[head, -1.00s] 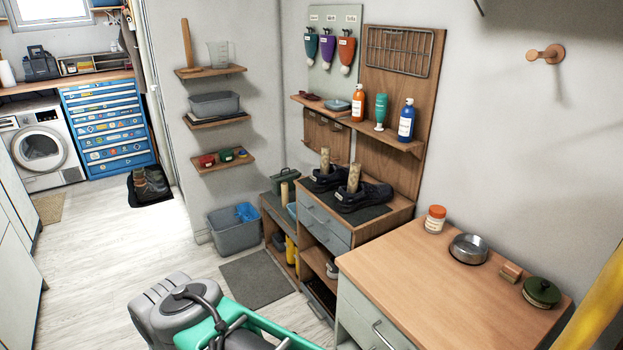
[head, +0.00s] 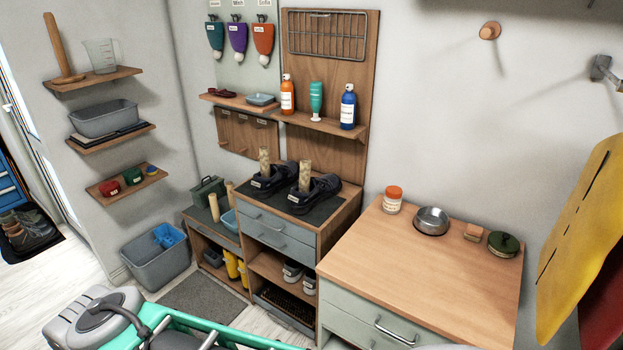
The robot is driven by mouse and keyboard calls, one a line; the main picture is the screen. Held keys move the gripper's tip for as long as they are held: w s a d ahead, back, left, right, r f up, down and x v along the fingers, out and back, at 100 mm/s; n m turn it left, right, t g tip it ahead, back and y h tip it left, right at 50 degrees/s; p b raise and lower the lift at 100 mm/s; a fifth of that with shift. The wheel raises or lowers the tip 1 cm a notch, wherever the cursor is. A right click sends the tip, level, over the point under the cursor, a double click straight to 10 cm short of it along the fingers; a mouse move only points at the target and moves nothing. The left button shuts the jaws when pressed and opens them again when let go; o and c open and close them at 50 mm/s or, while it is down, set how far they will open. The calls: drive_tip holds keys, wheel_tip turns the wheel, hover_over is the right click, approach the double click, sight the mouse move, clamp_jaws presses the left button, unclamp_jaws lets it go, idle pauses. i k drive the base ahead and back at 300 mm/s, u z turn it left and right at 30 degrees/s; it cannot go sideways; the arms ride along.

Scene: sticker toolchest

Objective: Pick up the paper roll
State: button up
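Two upright tan rolls that look like rolled paper stand in the pair of dark shoes (head: 312,195) on top of the wooden cabinet. One is the left roll (head: 264,161), the other the right roll (head: 305,175). Two similar tan pieces, one at the front (head: 213,207) and one behind (head: 230,194), stand on the lower cabinet to the left. I cannot tell from this view which one is the paper roll. My gripper is not in view.
A wooden-topped cabinet (head: 405,265) at the right holds a jar (head: 393,200), a metal bowl (head: 432,220) and a green tin (head: 504,244). A bottle shelf (head: 320,122) hangs above the shoes. A grey bin (head: 157,262) and a mat (head: 205,298) lie on the floor.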

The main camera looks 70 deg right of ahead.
sight(305, 165)
drive_tip(key=z, duration=0.7)
drive_tip(key=i, duration=0.75)
drive_tip(key=z, duration=0.9)
drive_tip(key=i, duration=0.6)
drive_tip(key=z, duration=0.05)
